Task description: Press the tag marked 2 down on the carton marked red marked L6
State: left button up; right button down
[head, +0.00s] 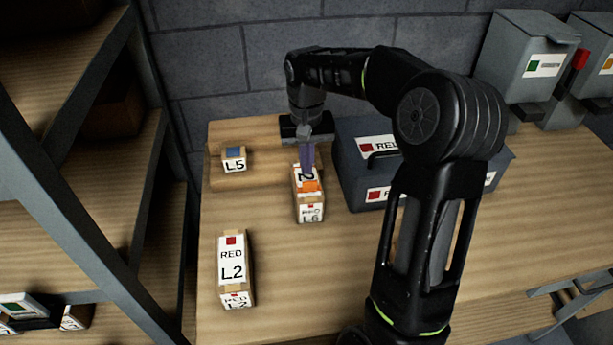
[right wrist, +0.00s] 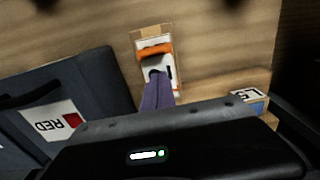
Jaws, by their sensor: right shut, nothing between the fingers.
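The carton marked RED L6 (head: 311,212) stands on the bench in the middle of the head view. It also shows in the right wrist view (right wrist: 139,37). An orange piece (head: 309,186), probably the tag, lies on its top; I cannot read a 2 on it. The orange piece also shows in the right wrist view (right wrist: 155,50). My right gripper (head: 308,172) is shut and empty, its purple fingers pointing down at the carton's top beside the orange piece. I cannot tell whether the fingertips touch it. They hide part of the top label. My left gripper is out of view.
A carton marked RED L2 (head: 232,262) stands front left, and a small carton marked L5 (head: 233,159) back left. A dark grey case (head: 350,150) with RED labels is close right of L6. Grey bins (head: 526,60) stand back right. A shelf rack is at left.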

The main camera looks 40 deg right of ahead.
jog(key=shift+f+b, duration=0.6)
jog(key=shift+f, duration=0.25)
dwell(0.6)
dwell(0.4)
jog(key=shift+r, duration=0.1)
notch_tip(320, 180, up, 8)
jog(key=p, duration=0.6)
dwell(0.7)
